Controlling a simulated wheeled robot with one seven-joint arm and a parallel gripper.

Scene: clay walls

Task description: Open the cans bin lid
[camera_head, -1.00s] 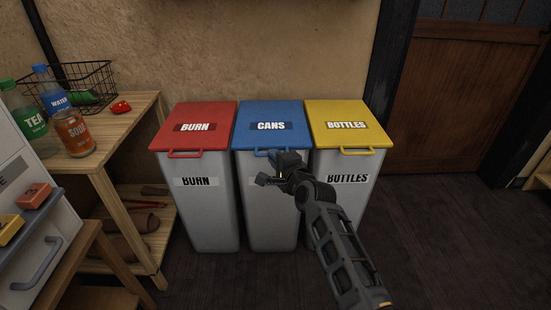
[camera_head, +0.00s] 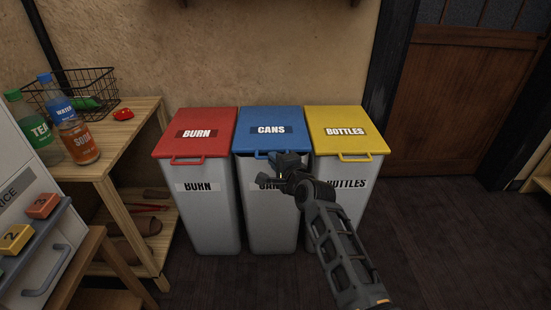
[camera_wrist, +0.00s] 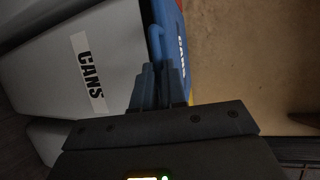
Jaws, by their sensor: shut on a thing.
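The cans bin (camera_head: 262,215) is a grey bin with a blue lid (camera_head: 270,122) marked CANS, standing in the middle of three bins. The lid lies closed on top. A blue handle loop sits at the lid's front edge and shows in the wrist view (camera_wrist: 157,40). My gripper (camera_head: 272,158) is at this handle, in front of the bin, with its fingers (camera_wrist: 160,85) shut on the handle. In the head view my gripper hides most of the handle and part of the bin's front label (camera_wrist: 88,72).
A red-lidded burn bin (camera_head: 197,132) stands close on the left and a yellow-lidded bottles bin (camera_head: 346,131) close on the right. Floor at right is clear.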

